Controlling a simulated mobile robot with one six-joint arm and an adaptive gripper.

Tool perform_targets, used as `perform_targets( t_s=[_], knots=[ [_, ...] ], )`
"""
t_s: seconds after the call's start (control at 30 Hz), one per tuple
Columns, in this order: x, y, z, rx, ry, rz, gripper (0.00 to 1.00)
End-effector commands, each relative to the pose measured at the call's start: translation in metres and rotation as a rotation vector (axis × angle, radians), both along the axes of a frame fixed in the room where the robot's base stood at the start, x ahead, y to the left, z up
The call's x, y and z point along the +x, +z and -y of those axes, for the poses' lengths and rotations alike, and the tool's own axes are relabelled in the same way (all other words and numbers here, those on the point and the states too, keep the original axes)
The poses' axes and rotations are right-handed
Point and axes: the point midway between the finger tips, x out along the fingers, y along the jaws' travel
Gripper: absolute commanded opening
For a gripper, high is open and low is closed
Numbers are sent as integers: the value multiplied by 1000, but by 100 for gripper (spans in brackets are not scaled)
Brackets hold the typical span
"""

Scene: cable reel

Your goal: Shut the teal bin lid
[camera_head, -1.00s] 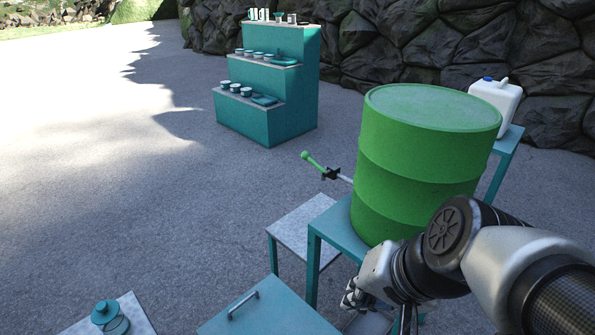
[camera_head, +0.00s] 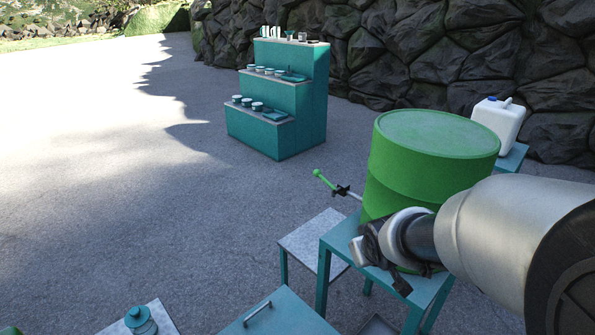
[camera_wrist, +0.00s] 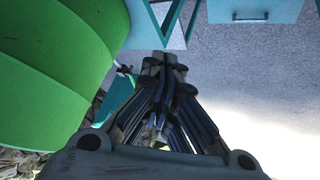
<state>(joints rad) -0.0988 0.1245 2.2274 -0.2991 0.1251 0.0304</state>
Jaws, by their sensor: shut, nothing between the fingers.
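A teal panel with a grey bar handle (camera_head: 275,318), which looks like the bin lid, lies at the bottom edge of the head view, cut off by it. In the wrist view a teal panel with a similar handle (camera_wrist: 255,10) shows at the top right. Whether the lid is open or shut cannot be told. My gripper (camera_head: 404,288) is in front of the green drum, over the teal table, to the right of the panel and apart from it. In the wrist view its fingers (camera_wrist: 165,60) are together and empty.
The large green drum (camera_head: 435,150) stands on a teal table (camera_head: 335,245) close beside my arm. A green-tipped lever (camera_head: 335,185) sticks out left of it. A white jug (camera_head: 498,120) stands behind. A stepped teal shelf (camera_head: 285,135) is far back.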

Motion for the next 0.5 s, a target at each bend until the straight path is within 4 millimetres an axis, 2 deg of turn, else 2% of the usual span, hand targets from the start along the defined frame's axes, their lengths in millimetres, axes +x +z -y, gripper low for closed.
perform_targets(
  t_s=[0.1, 0.2, 0.33, 0.5],
  knots=[
    [34, -25, -23, 4, 81, 24, 0],
    [58, -48, -45, 19, 150, 52, 0],
    [79, -84, -76, 49, 242, 84, 0],
    [89, -135, -120, 113, 362, 116, 0]
  ],
)
